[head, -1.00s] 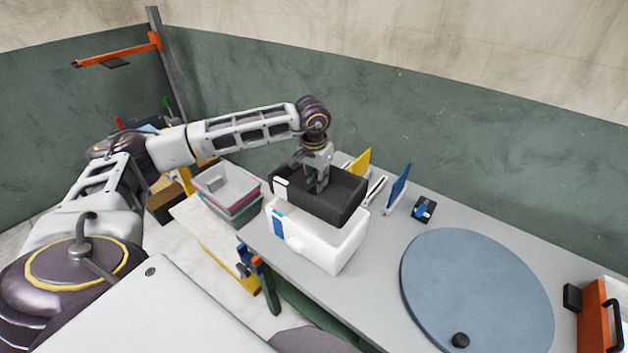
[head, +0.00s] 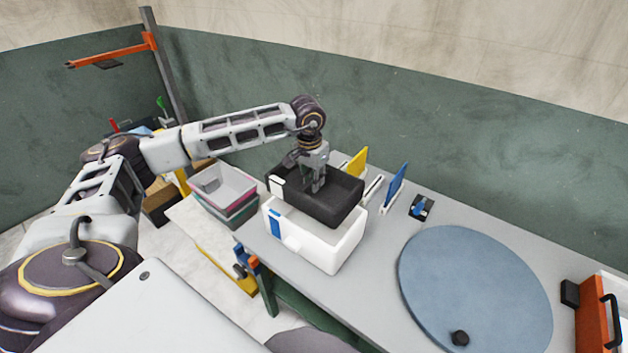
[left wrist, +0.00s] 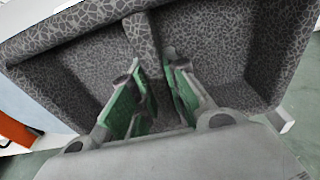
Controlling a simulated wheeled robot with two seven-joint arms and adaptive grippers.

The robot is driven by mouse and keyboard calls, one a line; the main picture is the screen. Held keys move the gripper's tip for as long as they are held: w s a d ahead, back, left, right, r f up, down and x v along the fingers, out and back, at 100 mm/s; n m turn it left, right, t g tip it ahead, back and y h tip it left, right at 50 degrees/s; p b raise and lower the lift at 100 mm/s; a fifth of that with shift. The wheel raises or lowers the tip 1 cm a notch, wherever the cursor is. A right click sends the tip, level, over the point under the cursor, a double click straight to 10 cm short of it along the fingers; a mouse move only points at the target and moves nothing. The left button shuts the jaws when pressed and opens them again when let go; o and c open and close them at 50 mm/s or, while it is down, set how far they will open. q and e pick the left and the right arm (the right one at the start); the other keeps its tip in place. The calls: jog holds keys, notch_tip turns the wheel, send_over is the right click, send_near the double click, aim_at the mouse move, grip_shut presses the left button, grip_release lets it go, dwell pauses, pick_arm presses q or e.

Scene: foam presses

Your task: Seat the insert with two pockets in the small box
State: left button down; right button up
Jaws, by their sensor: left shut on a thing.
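The insert is a dark grey foam block (head: 345,205) with two pockets and a white tag on its left end. My left gripper (head: 318,188) points down and is shut on the wall between the pockets. In the left wrist view the fingers (left wrist: 156,75) straddle that wall, with a pocket of the insert (left wrist: 215,45) on each side. The small box is white (head: 310,255), open on top, with a blue mark on its near left side. The insert is held over the box, and some of the box's inside shows below it. My right gripper is not in view.
Stacked grey, pink and green bins (head: 222,185) stand left of the box. A yellow panel (head: 357,162) and a blue panel (head: 396,184) stand behind it. A large blue-grey disc (head: 475,285) lies to the right, with an orange case (head: 592,318) beyond. Grey table (head: 375,255) between is clear.

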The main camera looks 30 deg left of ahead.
pick_arm(q)
jog(key=shift+f+b, duration=1.95)
jog(key=shift+f, duration=0.75)
jog(key=shift+b, duration=0.4)
dwell(0.3)
dwell(0.4)
dwell(0.5)
jog(key=shift+f+b, duration=0.25)
jog(key=shift+b, duration=0.2)
